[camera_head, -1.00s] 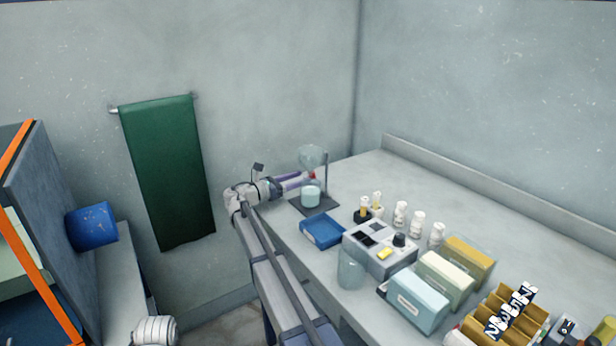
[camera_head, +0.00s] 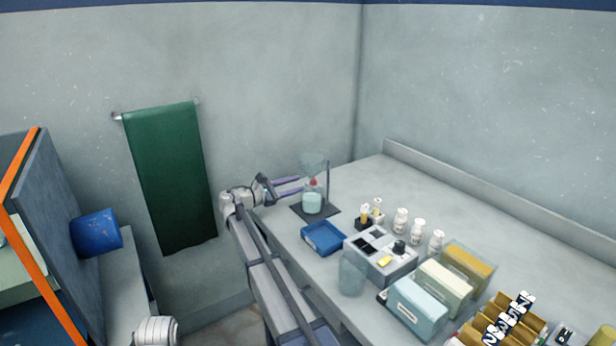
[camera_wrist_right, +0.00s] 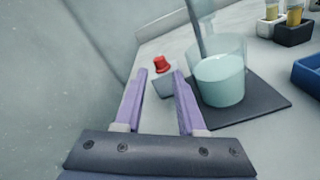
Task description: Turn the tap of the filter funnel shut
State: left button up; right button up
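The filter funnel (camera_head: 315,162) is clear and hangs on a stand above a beaker of pale teal liquid (camera_head: 312,203). Its red tap (camera_head: 313,182) shows below the funnel cone; in the right wrist view the red tap handle (camera_wrist_right: 162,65) sits on a pale grey body. I cannot tell whether the tap is open or shut. My right gripper (camera_head: 301,185) is open and empty, left of the tap. In the right wrist view its purple fingers (camera_wrist_right: 160,74) are spread, with the tap just beyond and between their tips, apparently not touching. My left gripper is out of view.
The stand's dark base plate (camera_head: 329,212) carries the beaker. A blue tray (camera_head: 322,238), a grey instrument (camera_head: 380,258) and a clear vessel (camera_head: 352,275) stand nearer. White bottles (camera_head: 418,231) stand to the right. The counter (camera_head: 375,180) behind is clear.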

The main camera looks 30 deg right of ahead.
aim_at(312, 179)
jog(key=m, duration=0.2)
jog(key=r+m+p, duration=0.1)
jog(key=m, duration=0.1)
jog(key=m+p, duration=0.1)
jog(key=m, duration=0.2)
jog(key=m+y+p, duration=0.1)
jog(key=m, duration=0.2)
jog(key=r+m+p, duration=0.1)
jog(key=m, duration=0.2)
jog(key=shift+y+p, duration=0.3)
jog(key=shift+p, duration=0.1)
jog(key=m+p, duration=0.1)
jog(key=m, duration=0.4)
jog(key=r+m+y+p, duration=0.1)
jog(key=m+p, duration=0.1)
jog(key=m, duration=0.4)
jog(key=a+m+y+p, duration=0.1)
jog(key=m+p, duration=0.1)
jog(key=m, duration=0.4)
jog(key=shift+r, duration=0.25)
jog(key=shift+d, duration=0.1)
jog(key=b+x, duration=0.2)
jog(key=x, duration=0.4)
jog(key=shift+d+f+b, duration=0.3)
jog(key=shift+f+b, duration=0.05)
jog(key=shift+d+f, duration=0.1)
jog(key=shift+d, duration=0.4)
grip_shut()
